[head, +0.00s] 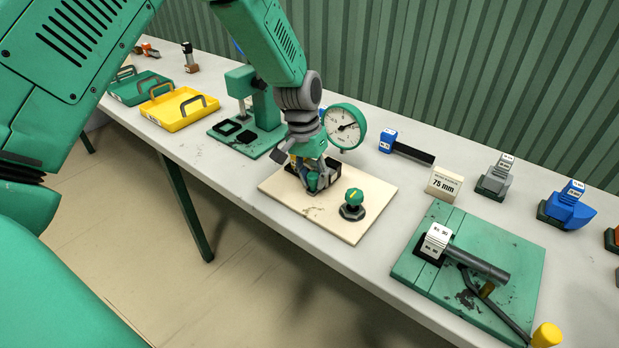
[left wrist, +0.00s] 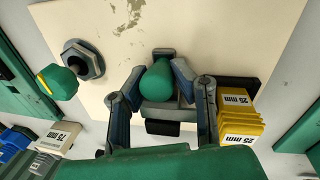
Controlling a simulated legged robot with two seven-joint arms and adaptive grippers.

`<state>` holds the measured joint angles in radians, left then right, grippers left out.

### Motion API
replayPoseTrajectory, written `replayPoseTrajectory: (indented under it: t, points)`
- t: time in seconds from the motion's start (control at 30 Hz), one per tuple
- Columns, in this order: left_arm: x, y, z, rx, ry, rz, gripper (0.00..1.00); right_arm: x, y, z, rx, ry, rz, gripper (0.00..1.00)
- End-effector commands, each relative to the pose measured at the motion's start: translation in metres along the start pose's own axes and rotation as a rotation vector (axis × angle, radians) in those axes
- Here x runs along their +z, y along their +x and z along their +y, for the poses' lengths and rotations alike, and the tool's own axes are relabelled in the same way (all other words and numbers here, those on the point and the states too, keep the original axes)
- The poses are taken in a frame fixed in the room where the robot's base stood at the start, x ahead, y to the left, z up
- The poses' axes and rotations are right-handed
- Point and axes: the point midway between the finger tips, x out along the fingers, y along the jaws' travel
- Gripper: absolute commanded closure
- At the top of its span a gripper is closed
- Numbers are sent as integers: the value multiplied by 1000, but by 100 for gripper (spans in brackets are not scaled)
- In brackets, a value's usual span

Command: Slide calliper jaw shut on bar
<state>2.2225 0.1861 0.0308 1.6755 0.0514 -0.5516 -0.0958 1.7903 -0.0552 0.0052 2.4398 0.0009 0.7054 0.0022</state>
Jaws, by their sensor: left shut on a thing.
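My left gripper (head: 313,182) is over the beige board (head: 345,231) in the middle of the table. Its fingers are shut on a green rounded knob; in the left wrist view the knob (left wrist: 154,82) sits between the fingertips, with a dark block below it. A dial gauge with a green rim (head: 345,127) stands just behind the gripper. A grey bar (head: 482,264) lies on the green board (head: 415,270) at right, one end at a white labelled block (head: 437,240). I cannot tell for sure which piece is the calliper jaw. My right gripper is not in view.
A second green knob on a dark hex base (head: 352,206) stands on the beige board beside the gripper. Yellow 25 mm blocks (left wrist: 240,118) are close to the fingers. A 75 mm sign (head: 444,183) and a blue-ended black bar (head: 410,151) are behind; trays (head: 180,122) are left.

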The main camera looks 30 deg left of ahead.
Motion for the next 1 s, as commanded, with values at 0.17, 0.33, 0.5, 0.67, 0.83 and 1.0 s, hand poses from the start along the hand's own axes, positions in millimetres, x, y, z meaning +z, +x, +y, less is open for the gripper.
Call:
replayPoseTrajectory:
  t: [0.17,0.33,0.5,0.67,0.83,1.0]
  points:
    - [-2,-1,-3,-7,-1,8,58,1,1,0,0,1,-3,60]
    - [-2,0,-4,-6,-1,7,55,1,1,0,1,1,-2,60]
    - [-2,-1,-4,-6,-1,6,55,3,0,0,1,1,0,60]
    - [-2,-17,-3,-6,-1,8,55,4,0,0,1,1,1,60]
    - [-2,-52,-2,-7,0,10,55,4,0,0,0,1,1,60]
    - [-3,-88,1,-9,0,10,55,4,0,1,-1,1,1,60]
